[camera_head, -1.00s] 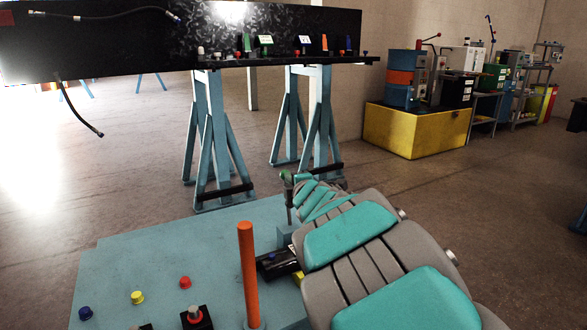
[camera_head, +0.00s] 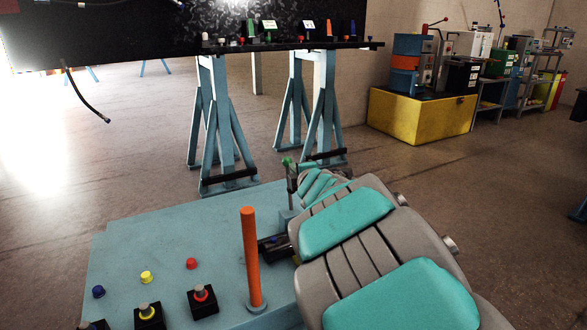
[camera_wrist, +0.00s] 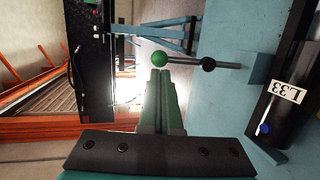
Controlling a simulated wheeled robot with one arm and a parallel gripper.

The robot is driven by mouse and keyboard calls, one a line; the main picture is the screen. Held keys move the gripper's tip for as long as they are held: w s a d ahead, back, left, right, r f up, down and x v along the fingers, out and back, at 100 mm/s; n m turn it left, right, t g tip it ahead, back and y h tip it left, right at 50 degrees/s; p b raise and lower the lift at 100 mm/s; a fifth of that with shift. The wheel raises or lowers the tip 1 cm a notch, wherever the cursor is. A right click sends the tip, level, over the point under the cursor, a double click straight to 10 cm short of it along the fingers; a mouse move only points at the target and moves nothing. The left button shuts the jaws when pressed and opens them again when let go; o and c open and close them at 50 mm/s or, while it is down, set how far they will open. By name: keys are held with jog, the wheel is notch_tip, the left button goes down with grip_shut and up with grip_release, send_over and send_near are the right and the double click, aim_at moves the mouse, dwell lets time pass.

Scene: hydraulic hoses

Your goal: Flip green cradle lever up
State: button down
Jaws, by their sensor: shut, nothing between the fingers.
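The green cradle lever shows in the wrist view as a green ball knob (camera_wrist: 160,59) on a thin grey rod. The rod runs right through a black ball joint (camera_wrist: 208,64) to the light blue stand. My gripper (camera_wrist: 160,73) has its green fingers shut together and empty, with the tips just below the knob in the picture. I cannot tell whether they touch it. In the head view the lever's post (camera_head: 292,182) stands at the table's far edge, with green at its top. There my arm partly hides the fingers, and the lever's exact tilt is unclear.
The blue table (camera_head: 180,235) carries an orange post (camera_head: 252,255), coloured caps and black blocks with knobs. A black holder labelled L33 (camera_wrist: 285,92) lies beside the lever. A dark panel (camera_head: 120,40) on blue trestles stands beyond, across open floor.

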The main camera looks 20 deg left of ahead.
jog(key=v, duration=1)
jog(key=w+d+f+m+h, duration=0.1)
jog(key=w+d+m+h, duration=0.2)
jog(key=d+m+h, duration=0.75)
jog(key=s+d+f+m+g, duration=0.1)
jog(key=s+d+f+m, duration=0.2)
jog(key=d, duration=0.7)
jog(key=s+d+f+m+g, duration=0.2)
jog(key=s+d+f+m, duration=0.15)
jog(key=d, duration=0.75)
jog(key=s+d+f+m+g+h, duration=0.1)
jog(key=s+d+f+m+g, duration=0.2)
jog(key=s, duration=0.4)
jog(key=s+d+f+m+g, duration=0.2)
jog(key=s+d+f, duration=0.15)
jog(key=s, duration=0.35)
jog(key=s+f+m+g+y, duration=0.1)
jog(key=s+m+g, duration=0.1)
jog(key=s, duration=0.8)
jog(key=s+a+f+m+g+y, duration=0.1)
jog(key=s+g, duration=0.3)
jog(key=s, duration=0.6)
jog(key=shift+a+f+m, duration=0.2)
jog(key=shift+f+m, duration=0.4)
jog(key=shift+f, duration=0.1)
